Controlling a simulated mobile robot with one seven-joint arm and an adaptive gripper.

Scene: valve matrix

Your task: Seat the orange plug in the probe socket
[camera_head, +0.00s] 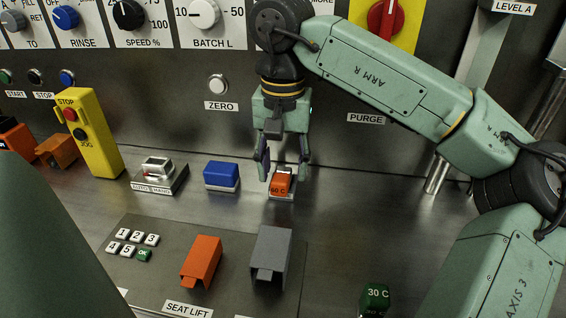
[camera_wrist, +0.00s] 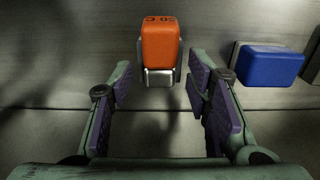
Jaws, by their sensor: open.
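A green block (camera_head: 375,297) marked 30 C stands at the front right.
A blue block (camera_head: 221,175) on a pale base stands close to the left of the plug. A metal switch (camera_head: 158,170) and a yellow stop/jog box (camera_head: 88,130) are farther left. Orange (camera_head: 201,262) and grey (camera_head: 271,257) covers stand in front. The deck right of the plug is clear.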

